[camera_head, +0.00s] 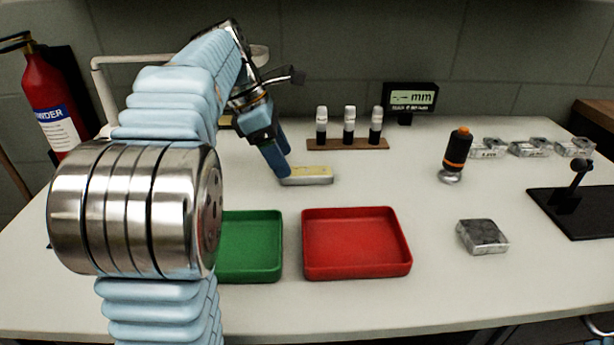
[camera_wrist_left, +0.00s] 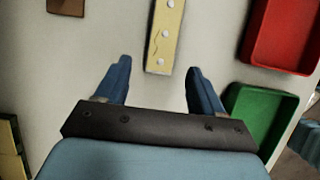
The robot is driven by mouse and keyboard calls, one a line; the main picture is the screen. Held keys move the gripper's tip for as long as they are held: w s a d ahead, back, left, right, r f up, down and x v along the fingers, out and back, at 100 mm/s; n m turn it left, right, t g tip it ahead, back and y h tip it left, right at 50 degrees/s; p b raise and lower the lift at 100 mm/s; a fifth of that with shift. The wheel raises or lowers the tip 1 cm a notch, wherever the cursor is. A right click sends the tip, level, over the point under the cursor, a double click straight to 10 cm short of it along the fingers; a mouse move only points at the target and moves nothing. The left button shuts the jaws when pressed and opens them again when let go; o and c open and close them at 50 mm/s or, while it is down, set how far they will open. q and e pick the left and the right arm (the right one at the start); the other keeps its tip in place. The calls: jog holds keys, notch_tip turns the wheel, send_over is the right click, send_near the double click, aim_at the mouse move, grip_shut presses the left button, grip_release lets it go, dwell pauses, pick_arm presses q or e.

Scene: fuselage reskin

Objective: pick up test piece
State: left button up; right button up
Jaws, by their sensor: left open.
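The test piece looks like a pale yellow strip on a grey metal block (camera_head: 308,176), lying flat on the bench behind the trays. In the left wrist view the strip (camera_wrist_left: 166,35) shows a row of rivet heads and a wavy dark line. My left gripper (camera_head: 284,164) points down at the strip's left end. In the wrist view its two blue fingers (camera_wrist_left: 160,66) are apart, with the strip's near end in the gap between the tips. Nothing is gripped. The head view partly hides the far finger. My right gripper is not in view.
A green tray (camera_head: 250,274) and a red tray (camera_head: 357,273) stand in front. A wooden rack (camera_head: 347,144) with three vials and a gauge display (camera_head: 411,98) stand behind. A black-and-orange tool (camera_head: 457,150) and a grey block (camera_head: 482,237) are at right. Bench between them is clear.

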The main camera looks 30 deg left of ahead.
aim_at(301, 175)
pick_arm(q)
jog(key=x, duration=0.3)
jog(key=shift+f, duration=0.1)
jog(key=c, duration=1.1)
jog(key=shift+c, duration=0.2)
